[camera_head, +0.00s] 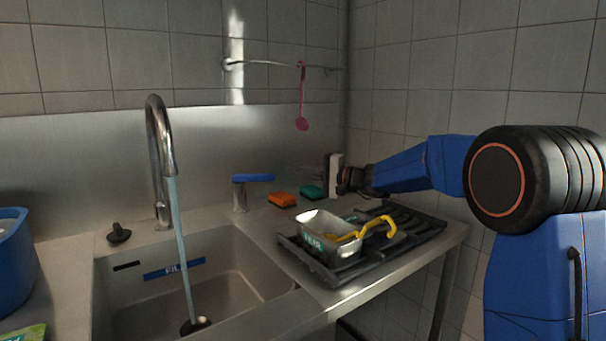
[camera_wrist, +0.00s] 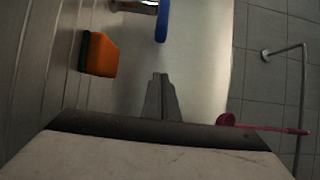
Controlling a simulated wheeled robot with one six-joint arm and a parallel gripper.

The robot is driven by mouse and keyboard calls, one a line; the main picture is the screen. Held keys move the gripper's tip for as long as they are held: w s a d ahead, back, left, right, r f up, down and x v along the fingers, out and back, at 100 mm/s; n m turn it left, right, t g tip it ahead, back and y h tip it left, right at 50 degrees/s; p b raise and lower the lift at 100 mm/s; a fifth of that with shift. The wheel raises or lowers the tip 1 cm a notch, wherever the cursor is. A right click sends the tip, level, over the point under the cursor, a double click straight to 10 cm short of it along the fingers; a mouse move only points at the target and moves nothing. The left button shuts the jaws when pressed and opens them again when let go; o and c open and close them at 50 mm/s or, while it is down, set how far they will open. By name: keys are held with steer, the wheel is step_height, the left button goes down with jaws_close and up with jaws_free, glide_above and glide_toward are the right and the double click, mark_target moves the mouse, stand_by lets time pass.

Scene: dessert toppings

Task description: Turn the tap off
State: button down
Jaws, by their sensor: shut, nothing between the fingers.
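The tap's tall curved metal spout (camera_head: 160,150) stands behind the sink, and a stream of water (camera_head: 182,240) runs from it into the basin. Its blue lever (camera_head: 253,178) sits on a separate metal post (camera_head: 239,196) right of the spout and points right. In the wrist view the blue lever (camera_wrist: 161,22) shows at the top edge, partly cut off. My gripper (camera_wrist: 160,76) is shut and empty, its fingertips pointing toward the lever with a clear gap. In the head view my gripper is right of the lever, its fingers hard to make out.
An orange sponge (camera_head: 282,199) and a green sponge (camera_head: 312,191) lie between lever and arm. A black rack (camera_head: 410,232) holds a metal container (camera_head: 328,232) and a yellow-handled item (camera_head: 378,229). A pink ladle (camera_head: 302,100) hangs from the wall rail (camera_head: 270,63).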

steer(key=x, duration=0.5)
steer(key=shift+s+a, duration=0.1)
steer(key=shift+a, duration=0.15)
steer(key=shift+s+a, duration=0.15)
steer(key=shift+s, duration=1.65)
